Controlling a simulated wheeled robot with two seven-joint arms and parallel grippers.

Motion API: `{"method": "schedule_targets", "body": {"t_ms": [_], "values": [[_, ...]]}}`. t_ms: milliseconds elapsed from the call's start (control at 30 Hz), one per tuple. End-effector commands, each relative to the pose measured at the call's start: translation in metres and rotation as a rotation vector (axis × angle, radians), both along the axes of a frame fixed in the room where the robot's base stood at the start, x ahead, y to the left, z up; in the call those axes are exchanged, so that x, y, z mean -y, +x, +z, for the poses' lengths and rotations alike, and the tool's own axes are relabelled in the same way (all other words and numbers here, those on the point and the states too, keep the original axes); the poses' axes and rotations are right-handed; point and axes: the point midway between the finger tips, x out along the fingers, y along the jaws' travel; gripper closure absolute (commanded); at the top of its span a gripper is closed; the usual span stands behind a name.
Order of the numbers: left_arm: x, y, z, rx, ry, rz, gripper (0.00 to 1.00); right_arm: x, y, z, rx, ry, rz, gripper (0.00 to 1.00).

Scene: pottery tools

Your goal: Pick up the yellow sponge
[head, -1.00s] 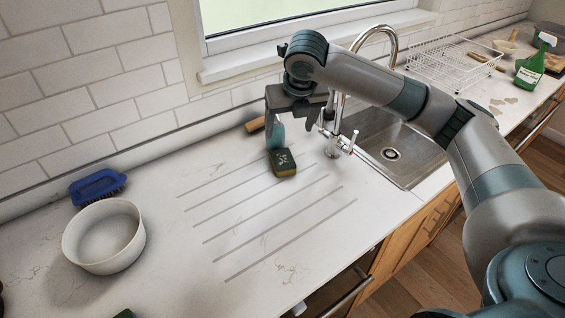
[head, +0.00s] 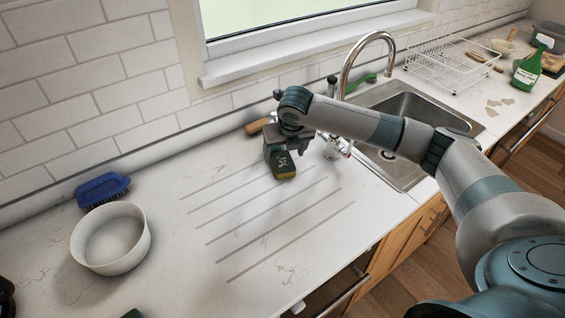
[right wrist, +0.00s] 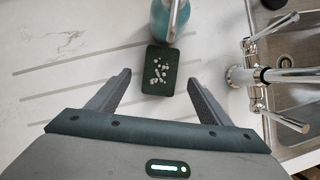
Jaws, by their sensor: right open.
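The sponge (head: 284,174) lies on the ribbed drainboard part of the counter, left of the sink. It has a dark green top with pale marks and a yellow lower layer. In the right wrist view the sponge (right wrist: 160,72) lies between and just beyond the fingertips, dark side up. My right gripper (head: 282,157) is open, low and close over the sponge, pointing down. In the right wrist view the open jaws (right wrist: 158,80) have one finger on each side, with gaps to the sponge. My left gripper is not in view.
The tap (right wrist: 250,76) and sink (head: 408,110) are to the right. A white bowl (head: 111,240) and blue brush (head: 102,188) are at left. The front drainboard is clear.

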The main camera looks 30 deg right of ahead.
Motion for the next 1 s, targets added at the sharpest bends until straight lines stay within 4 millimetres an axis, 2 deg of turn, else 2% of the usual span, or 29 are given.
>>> {"method": "schedule_targets", "body": {"t_ms": [433, 667, 800, 1000], "values": [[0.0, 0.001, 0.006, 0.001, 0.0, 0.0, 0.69, 0.0, 0.001, -0.004, 0.0, 0.0, 0.0, 0.27], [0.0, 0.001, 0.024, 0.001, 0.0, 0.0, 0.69, 0.003, 0.004, -0.028, -0.003, 0.0, -0.001, 0.27], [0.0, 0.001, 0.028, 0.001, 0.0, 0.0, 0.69, 0.004, 0.011, -0.043, -0.001, 0.001, -0.001, 0.27], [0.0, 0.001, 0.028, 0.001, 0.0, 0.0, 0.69, 0.005, 0.013, -0.051, 0.001, 0.0, 0.0, 0.27]]}}
